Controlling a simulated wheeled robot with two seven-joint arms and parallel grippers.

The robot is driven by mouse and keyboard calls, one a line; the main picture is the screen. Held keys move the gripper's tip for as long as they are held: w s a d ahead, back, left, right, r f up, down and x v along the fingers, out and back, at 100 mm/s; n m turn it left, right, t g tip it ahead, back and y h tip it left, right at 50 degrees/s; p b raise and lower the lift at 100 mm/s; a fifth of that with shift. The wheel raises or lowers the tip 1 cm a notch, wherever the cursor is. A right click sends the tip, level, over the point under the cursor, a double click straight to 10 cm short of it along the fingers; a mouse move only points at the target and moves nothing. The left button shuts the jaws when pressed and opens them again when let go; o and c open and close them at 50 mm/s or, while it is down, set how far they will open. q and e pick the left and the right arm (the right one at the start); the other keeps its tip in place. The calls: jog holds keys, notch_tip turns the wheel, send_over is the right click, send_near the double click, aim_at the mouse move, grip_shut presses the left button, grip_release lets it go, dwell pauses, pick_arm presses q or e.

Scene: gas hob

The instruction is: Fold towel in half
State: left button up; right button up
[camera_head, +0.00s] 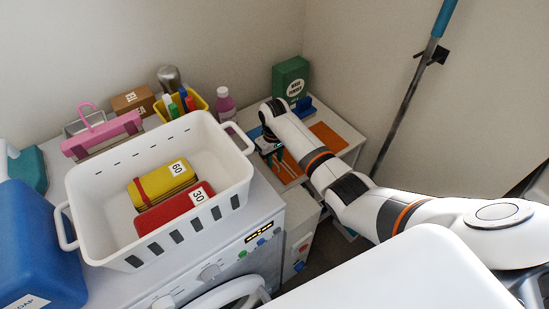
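A flat orange piece (328,137), which may be the towel, lies on the small white cabinet at the back right. More orange shows beside and under my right gripper (278,160); I cannot tell whether it is the same piece. My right arm reaches in from the right, and its gripper points down over the cabinet's left part. Its fingertips are small and partly hidden, so I cannot tell whether they are open or touching anything. My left gripper is out of view.
A white basket (105,193) on the washing machine (228,262) holds a yellow bundle (163,182) marked 60 and a red bundle (176,208) marked 30. A blue soap jug (38,245) stands left. A green box (290,78) and pink bottle (225,103) stand near the gripper.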

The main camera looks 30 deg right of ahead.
grip_shut()
dwell(1.4)
